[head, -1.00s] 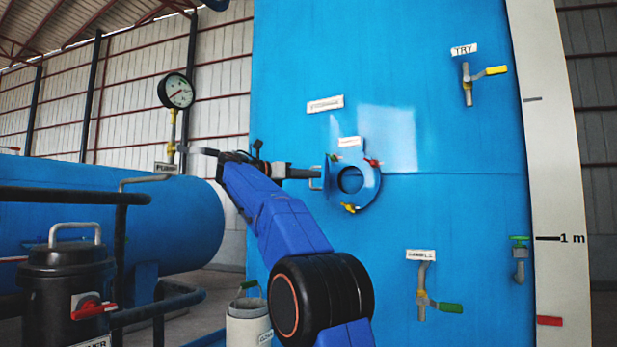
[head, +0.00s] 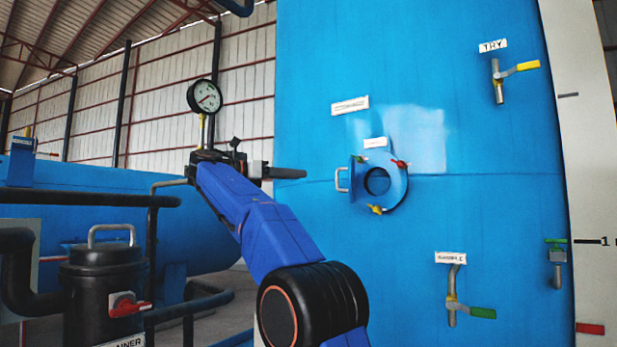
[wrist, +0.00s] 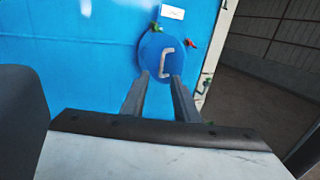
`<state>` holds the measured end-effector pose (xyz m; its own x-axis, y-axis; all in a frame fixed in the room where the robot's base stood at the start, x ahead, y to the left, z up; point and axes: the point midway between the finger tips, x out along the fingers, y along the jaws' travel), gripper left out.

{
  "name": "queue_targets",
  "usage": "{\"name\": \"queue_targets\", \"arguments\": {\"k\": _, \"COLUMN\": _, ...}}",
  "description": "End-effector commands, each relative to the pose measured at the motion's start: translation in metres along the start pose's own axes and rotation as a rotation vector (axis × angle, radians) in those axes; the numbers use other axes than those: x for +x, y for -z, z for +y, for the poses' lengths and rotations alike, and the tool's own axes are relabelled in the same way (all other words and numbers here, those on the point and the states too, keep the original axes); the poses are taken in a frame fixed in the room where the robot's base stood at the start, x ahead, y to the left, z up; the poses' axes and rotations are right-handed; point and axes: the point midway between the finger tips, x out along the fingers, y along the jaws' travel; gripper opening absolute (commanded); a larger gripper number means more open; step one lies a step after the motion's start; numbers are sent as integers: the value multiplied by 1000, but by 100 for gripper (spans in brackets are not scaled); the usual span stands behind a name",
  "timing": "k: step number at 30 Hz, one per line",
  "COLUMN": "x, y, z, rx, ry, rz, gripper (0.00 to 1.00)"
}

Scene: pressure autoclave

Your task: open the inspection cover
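The inspection cover (head: 357,180) is a blue disc that stands swung out at the left side of its port, seen nearly edge-on in the head view. Its grey handle (head: 341,179) points left. The port ring (head: 393,190) shows a dark round opening, with red and yellow knobs at its rim. In the wrist view the cover (wrist: 152,50) faces me, its handle (wrist: 165,60) beyond my fingertips; it hides the opening. My gripper (head: 303,173) is left of the handle, with a gap between. In the wrist view its fingers (wrist: 162,76) are apart and empty.
A valve with a yellow lever (head: 527,66) is at the upper right, and one with a green lever (head: 482,313) lower down. A pressure gauge (head: 205,97) stands behind my arm. A black strainer (head: 103,285) and pipes crowd the lower left.

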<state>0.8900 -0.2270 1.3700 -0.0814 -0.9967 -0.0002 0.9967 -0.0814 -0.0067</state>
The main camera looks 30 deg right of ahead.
Motion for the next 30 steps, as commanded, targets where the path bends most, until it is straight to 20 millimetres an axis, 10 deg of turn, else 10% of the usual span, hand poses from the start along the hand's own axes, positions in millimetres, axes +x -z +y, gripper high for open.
{"name": "queue_targets", "arguments": {"k": 17, "x": -26, "y": 0, "z": 0, "rx": 0, "ry": 0, "rz": 0, "gripper": 28}}
{"name": "queue_targets", "arguments": {"k": 21, "x": -25, "y": 0, "z": -1, "rx": 5, "ry": -5, "rz": 5, "gripper": 0}}
{"name": "queue_targets", "arguments": {"k": 30, "x": -5, "y": 32, "z": -16, "rx": 113, "ry": -120, "rz": 121, "gripper": 0}}
